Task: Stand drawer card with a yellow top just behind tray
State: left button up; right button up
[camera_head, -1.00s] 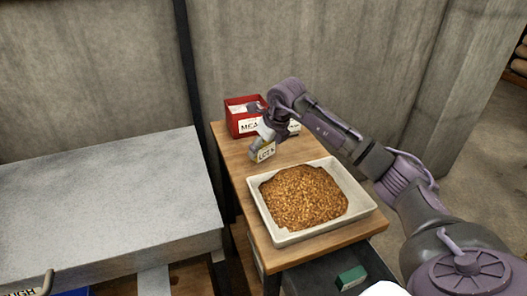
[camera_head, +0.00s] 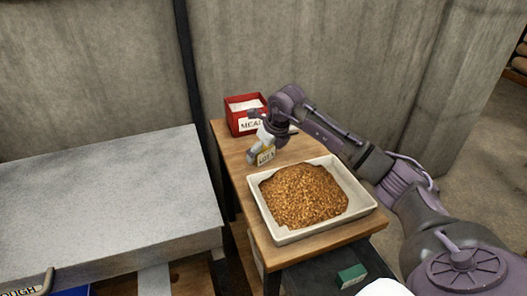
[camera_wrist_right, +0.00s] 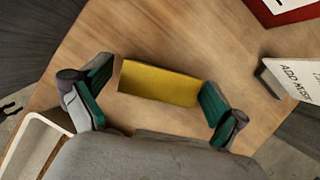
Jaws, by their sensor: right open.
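The card with a yellow top (camera_wrist_right: 160,84) stands on the wooden table behind the tray; its lettered front (camera_head: 266,158) shows in the head view. My right gripper (camera_wrist_right: 155,97) is open, with one green-padded finger at each end of the card and small gaps showing. In the head view my right gripper (camera_head: 264,143) is just above and behind the card and partly hides it. The white tray (camera_head: 362,200) holds a mound of brown grain (camera_head: 303,196) and sits at the table's front.
A red box labelled MEAL (camera_head: 236,116) stands at the table's back left. A white card reading ADD MOIST (camera_wrist_right: 298,78) stands near the gripper in the wrist view. A grey slab (camera_head: 110,195) is at left.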

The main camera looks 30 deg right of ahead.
jog(key=v, duration=1.2)
jog(key=shift+b, duration=0.3)
jog(key=shift+r, duration=0.15)
